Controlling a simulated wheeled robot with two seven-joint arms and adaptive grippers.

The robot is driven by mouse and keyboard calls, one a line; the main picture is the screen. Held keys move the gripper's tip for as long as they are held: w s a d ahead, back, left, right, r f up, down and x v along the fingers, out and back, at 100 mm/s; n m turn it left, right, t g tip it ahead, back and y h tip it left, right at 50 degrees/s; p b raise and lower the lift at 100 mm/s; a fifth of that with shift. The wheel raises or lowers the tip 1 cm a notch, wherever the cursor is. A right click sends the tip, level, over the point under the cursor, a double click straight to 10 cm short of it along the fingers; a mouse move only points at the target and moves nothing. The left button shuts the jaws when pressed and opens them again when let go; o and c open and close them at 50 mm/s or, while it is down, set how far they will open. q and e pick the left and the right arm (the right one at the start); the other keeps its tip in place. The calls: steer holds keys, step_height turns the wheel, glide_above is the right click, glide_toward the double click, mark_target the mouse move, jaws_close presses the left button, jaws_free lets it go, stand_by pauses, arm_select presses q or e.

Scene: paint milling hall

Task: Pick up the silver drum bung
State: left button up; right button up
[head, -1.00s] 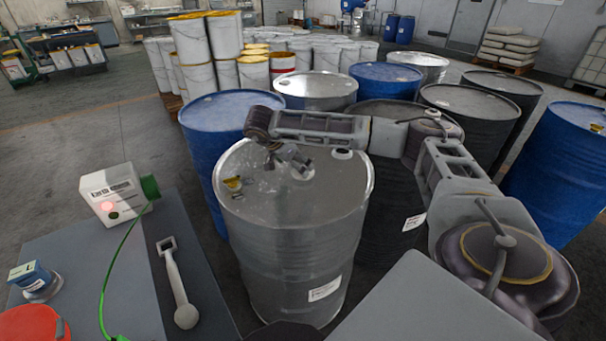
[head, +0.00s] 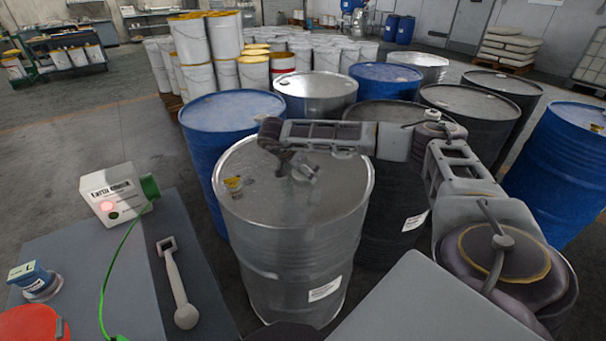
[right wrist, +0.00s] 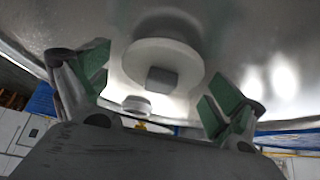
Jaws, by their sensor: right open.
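The silver drum bung (right wrist: 152,58) is a pale grey disc with a dark square in its middle. In the right wrist view it lies between the spread fingers of my right gripper (right wrist: 160,98), apart from both green pads. My left gripper is not in view.
A yellow fitting (head: 233,184) stands on the lid's left side. Blue drums (head: 232,112) and dark drums (head: 395,205) crowd around. At front left a bench (head: 80,285) holds a white device (head: 115,195) and a long grey tool (head: 177,285).

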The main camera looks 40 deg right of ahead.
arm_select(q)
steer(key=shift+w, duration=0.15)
arm_select(e)
steer(key=c, duration=1)
steer(key=shift+r, duration=0.1)
step_height(320, 180, up, 9)
steer(key=shift+f, duration=0.2)
steer(key=shift+r, duration=0.55)
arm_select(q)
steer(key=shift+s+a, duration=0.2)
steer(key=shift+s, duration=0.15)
arm_select(e)
steer(key=shift+r, duration=0.1)
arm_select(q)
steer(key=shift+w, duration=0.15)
arm_select(e)
steer(key=shift+a, duration=0.1)
